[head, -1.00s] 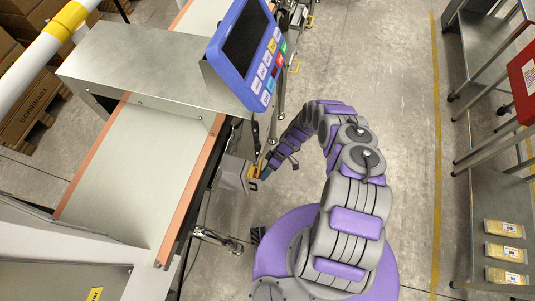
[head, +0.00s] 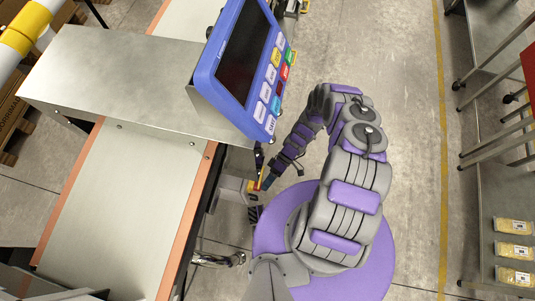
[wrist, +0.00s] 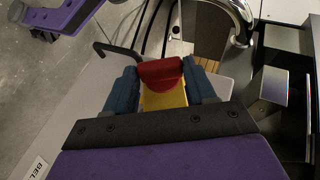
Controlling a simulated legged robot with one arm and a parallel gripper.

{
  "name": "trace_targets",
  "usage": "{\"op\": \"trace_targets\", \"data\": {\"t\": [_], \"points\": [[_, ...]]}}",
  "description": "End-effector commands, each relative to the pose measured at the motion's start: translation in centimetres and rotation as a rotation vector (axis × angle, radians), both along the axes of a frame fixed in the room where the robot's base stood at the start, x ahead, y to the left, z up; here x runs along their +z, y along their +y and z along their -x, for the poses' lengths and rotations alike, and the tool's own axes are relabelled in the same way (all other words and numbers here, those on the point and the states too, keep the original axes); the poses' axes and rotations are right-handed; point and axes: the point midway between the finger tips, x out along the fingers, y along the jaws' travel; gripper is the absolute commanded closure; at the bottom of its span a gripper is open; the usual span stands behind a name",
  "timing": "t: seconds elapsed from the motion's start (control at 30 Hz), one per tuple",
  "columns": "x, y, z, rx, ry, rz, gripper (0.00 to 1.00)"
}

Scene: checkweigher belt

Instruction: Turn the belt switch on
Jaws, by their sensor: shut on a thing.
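The belt switch is a grey box (head: 233,190) on the side of the conveyor frame in the head view, with a yellow face and a red handle. In the wrist view its red handle (wrist: 161,72) stands in front of the yellow plate (wrist: 165,99). My gripper (wrist: 162,80) has its blue fingers on both sides of the red handle and is shut on it. In the head view my gripper (head: 264,182) reaches the switch from the right and partly hides its face. The handle's exact angle is hard to tell.
A blue-framed control panel (head: 243,65) overhangs just above the switch. The conveyor belt (head: 115,215) runs along the left. A shelf rack with yellow packs (head: 514,250) stands at the far right. Open floor (head: 415,150) lies between.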

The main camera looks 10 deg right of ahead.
Motion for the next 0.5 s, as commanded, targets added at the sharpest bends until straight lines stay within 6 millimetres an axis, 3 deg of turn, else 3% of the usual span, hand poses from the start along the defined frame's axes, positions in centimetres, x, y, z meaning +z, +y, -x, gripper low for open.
{"op": "trace_targets", "data": {"t": [0.2,0.23,0.5], "points": [[-0.15,-0.21,-0.6,-0.009,-0.012,0.007,1.0],[-0.15,-0.2,-0.6,-0.009,-0.012,0.007,0.44],[-0.08,-0.13,-0.34,-0.005,-0.007,0.004,0.19]]}}
